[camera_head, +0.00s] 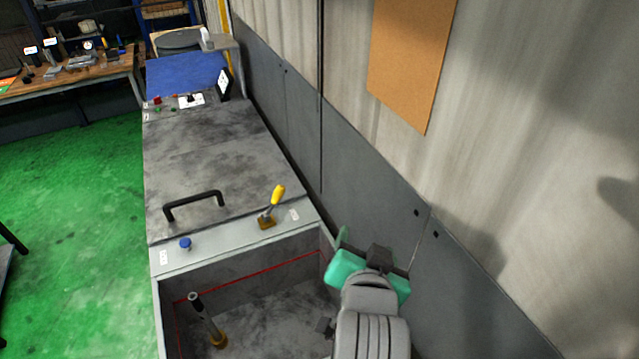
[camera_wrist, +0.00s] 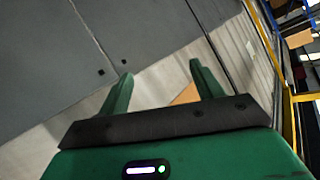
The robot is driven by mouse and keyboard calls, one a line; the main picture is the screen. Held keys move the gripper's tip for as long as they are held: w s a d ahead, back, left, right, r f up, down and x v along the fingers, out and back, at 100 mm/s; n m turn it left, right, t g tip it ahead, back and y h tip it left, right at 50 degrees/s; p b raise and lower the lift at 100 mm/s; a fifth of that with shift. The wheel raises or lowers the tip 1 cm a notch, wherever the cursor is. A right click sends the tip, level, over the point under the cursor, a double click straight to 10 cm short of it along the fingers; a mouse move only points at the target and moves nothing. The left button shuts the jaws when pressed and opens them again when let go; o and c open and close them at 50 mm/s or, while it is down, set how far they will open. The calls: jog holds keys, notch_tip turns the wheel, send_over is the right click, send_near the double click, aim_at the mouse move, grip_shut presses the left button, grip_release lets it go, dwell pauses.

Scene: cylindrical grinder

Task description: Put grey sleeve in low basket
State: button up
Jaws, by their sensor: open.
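My gripper (camera_wrist: 160,69) is open and empty in the wrist view, its two green fingers apart and pointing at the wall. In the head view my gripper (camera_head: 368,262) is at the lower right, beside the wall and above the right edge of the machine's open bay; its fingers are mostly hidden there. A tilted-looking dark post (camera_head: 207,320) with a pale ring at its top and a brass collar at its foot stands in the bay. I cannot tell whether it carries the grey sleeve. I cannot make out a low basket in either view.
The grinder's grey cover (camera_head: 215,160) has a black handle (camera_head: 194,204). A yellow-knobbed lever (camera_head: 272,205) and a blue knob (camera_head: 185,243) stand on the ledge before the bay. A cluttered wooden bench (camera_head: 75,72) is at far left. The green floor (camera_head: 75,190) is mostly clear.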

jog(key=s+a+r+n+t, duration=0.2)
jog(key=s+r+t, duration=0.2)
jog(key=r, duration=0.6)
jog(key=s+a+r+n+t+y, duration=0.1)
jog(key=s+a+r+n+t, duration=0.1)
jog(key=r, duration=0.9)
jog(key=s+a+r+n+t, duration=0.2)
jog(key=s+a+r+t, duration=0.2)
jog(key=r, duration=0.7)
jog(key=s+t, duration=0.2)
jog(key=s, duration=0.2)
jog(key=shift+s+y, duration=0.2)
jog(key=shift+y, duration=0.2)
jog(key=shift+r, duration=0.1)
